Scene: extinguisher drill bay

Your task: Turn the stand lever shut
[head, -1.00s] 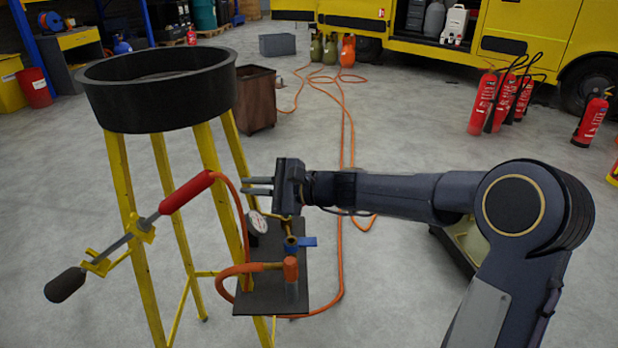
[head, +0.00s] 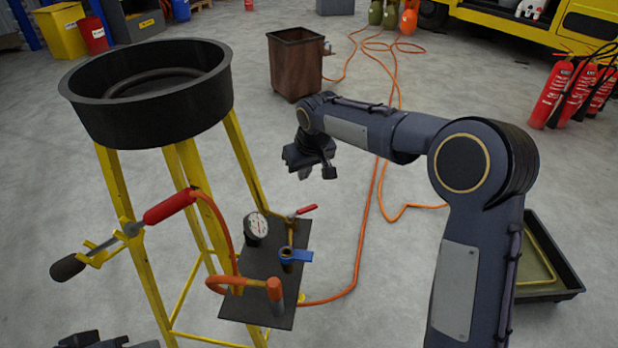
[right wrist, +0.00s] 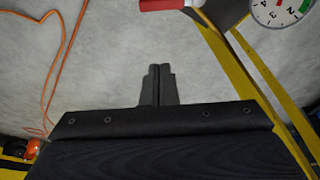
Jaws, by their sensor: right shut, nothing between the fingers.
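The yellow-legged stand carries a dark shelf (head: 247,307) with valve fittings. A lever with a red handle (head: 306,209) sticks out to the right at the shelf's back; a red handle also shows at the top edge of the right wrist view (right wrist: 160,4). A blue lever (head: 296,257) sits nearer, on a second brass fitting. My right gripper (head: 317,173) points down, above and behind the red lever in the picture, apart from it. Its fingers (right wrist: 157,85) are together and empty. Part of my left gripper (head: 100,341) shows at the bottom left edge, mostly cut off.
A black round pan (head: 150,115) tops the stand. A gauge (head: 256,226) and an orange hose fitting (head: 273,290) stand close to the levers. A red-gripped nozzle (head: 170,207) rests in a yellow bracket at left. A rusty bin (head: 296,65) stands behind.

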